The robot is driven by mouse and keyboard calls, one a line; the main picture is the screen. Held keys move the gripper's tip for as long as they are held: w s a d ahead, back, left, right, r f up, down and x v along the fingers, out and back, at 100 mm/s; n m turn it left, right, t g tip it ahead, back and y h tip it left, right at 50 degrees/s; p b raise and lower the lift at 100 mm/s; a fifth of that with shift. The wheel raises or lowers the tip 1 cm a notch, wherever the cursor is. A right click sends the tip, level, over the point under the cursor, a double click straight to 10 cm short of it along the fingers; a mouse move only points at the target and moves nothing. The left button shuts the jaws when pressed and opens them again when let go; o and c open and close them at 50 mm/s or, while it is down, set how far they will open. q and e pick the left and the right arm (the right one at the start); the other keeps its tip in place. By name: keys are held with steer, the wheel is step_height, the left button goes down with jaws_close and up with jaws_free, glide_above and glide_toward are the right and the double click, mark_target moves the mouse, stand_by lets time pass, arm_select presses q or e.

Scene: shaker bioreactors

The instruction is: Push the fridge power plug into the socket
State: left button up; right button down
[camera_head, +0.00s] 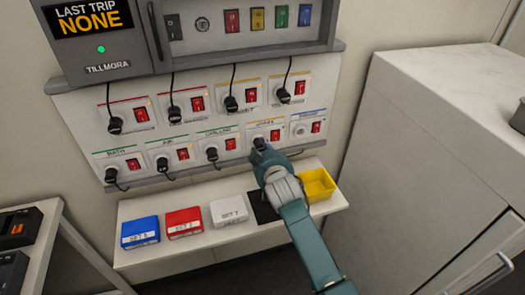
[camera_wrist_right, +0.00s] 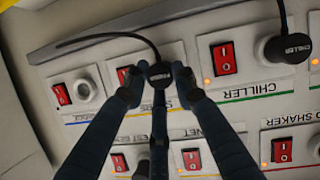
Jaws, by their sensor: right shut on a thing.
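The black fridge plug (camera_wrist_right: 160,72) is between the fingertips of my right gripper (camera_wrist_right: 157,84), which is shut on it. Its cable curves away to the upper left in the right wrist view. The plug and fingers cover the socket, so I cannot tell how deep the plug sits. My left gripper is not in view.
Several other black plugs sit in neighbouring sockets, including the chiller plug (camera_head: 212,153). The blue-striped socket (camera_head: 301,131) to the right is empty. A white cabinet (camera_head: 420,150) stands right.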

steer(key=shift+r, duration=0.1)
steer(key=c, duration=1.3)
jaws_free()
steer(key=shift+c, duration=0.2)
steer(key=v, duration=1.1)
steer(key=shift+s, duration=0.4)
